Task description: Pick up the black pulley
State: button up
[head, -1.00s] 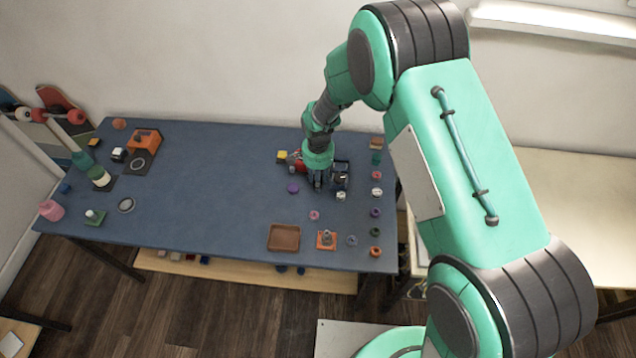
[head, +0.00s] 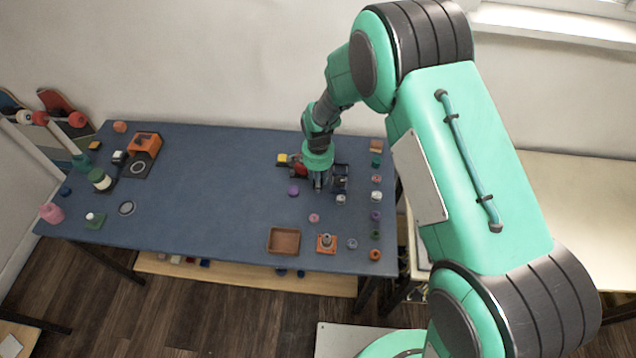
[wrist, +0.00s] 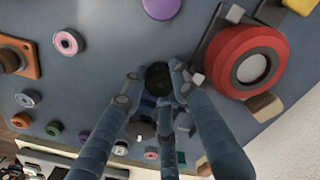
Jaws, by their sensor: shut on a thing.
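A small round black pulley (wrist: 159,76) sits between my fingertips in the wrist view. My gripper (wrist: 152,82) is shut on it, with blue-grey fingers on both sides of it. In the head view my gripper (head: 318,184) is low over the right part of the blue table, beside a dark blue and black fixture (head: 340,178). The pulley is hidden there behind the fingers, and I cannot tell whether it touches the table.
A red wheel (wrist: 248,62) in a dark holder is close to the right of my fingers. A purple disc (head: 293,191), a pink ring (head: 314,218) and a brown tray (head: 284,241) lie nearer the front. Several small rings line the right edge. The table's middle is clear.

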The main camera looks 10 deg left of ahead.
notch_tip(320, 180, up, 3)
jog(key=shift+f+p, duration=0.1)
jog(key=shift+p, duration=0.25)
jog(key=s+d, duration=0.2)
jog(key=s, duration=0.3)
jog(key=s+d+p, duration=0.1)
jog(key=s+d, duration=0.1)
jog(key=s, duration=0.2)
jog(key=s+d+r+p, duration=0.1)
jog(key=s+d, duration=0.1)
jog(key=s, duration=0.3)
jog(key=shift+s+d, duration=0.15)
jog(key=shift+s, duration=0.2)
